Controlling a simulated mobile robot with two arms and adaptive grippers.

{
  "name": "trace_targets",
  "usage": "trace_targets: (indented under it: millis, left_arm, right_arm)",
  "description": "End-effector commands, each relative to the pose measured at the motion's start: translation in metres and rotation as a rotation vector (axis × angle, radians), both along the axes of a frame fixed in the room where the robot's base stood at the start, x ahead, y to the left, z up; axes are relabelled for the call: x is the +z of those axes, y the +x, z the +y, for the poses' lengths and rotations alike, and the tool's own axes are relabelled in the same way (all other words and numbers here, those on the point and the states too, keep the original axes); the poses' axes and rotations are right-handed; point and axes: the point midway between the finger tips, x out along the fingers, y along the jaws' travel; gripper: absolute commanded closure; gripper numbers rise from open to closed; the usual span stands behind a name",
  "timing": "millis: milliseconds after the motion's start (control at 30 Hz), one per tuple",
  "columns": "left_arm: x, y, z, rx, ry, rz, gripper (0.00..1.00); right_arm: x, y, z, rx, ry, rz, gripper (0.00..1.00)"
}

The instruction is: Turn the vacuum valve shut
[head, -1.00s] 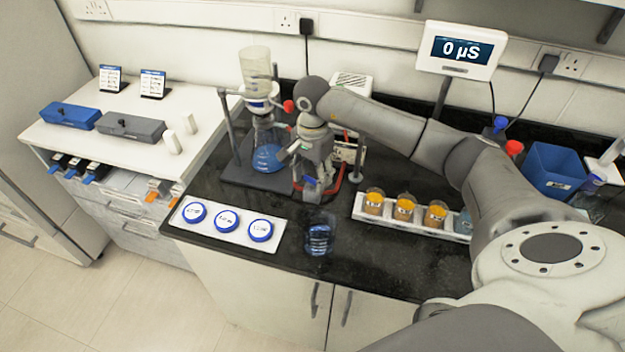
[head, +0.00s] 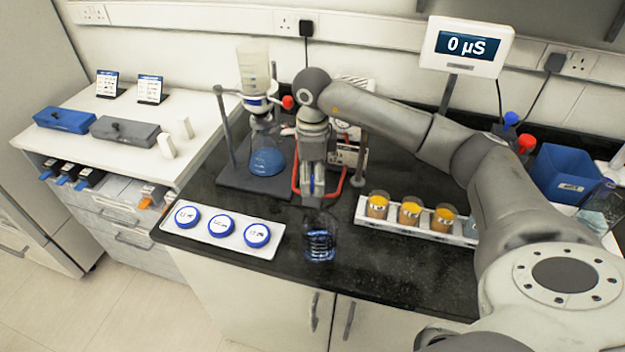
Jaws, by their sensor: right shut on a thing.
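My right gripper (head: 313,188) points straight down over the bench, beside the loop of red tubing (head: 343,190). It is shut on what appears to be the vacuum valve, which the fingers and wrist hide almost wholly, so its handle angle cannot be told. The filter flask (head: 267,160) with blue liquid stands left of the gripper on a dark stand base, with a clear funnel (head: 254,68) above it. A red knob (head: 288,102) shows beside the flask's upper part, apart from the fingers. A pale boxy device (head: 349,132) is partly hidden behind my arm. My left gripper is out of view.
A glass beaker with blue markings (head: 319,243) stands just in front of the gripper. A white tray (head: 276,240) with blue-rimmed discs is at left. A rack (head: 460,239) with orange-topped jars is at right. A display (head: 466,47) reads 0 µS.

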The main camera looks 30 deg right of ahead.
Motion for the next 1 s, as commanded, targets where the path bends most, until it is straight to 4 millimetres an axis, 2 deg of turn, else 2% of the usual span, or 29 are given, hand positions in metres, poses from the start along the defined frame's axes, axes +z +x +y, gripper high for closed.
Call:
trace_targets:
  millis: [400,1000]
  left_arm:
    - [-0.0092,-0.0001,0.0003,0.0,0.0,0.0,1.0]
    - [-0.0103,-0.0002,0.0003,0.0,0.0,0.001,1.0]
  right_arm:
    - [-0.0003,-0.0001,-0.0007,-0.23,-0.001,0.0,0.74]
    - [0.0004,0.0001,-0.0008,-0.28,-0.001,0.0,0.74]
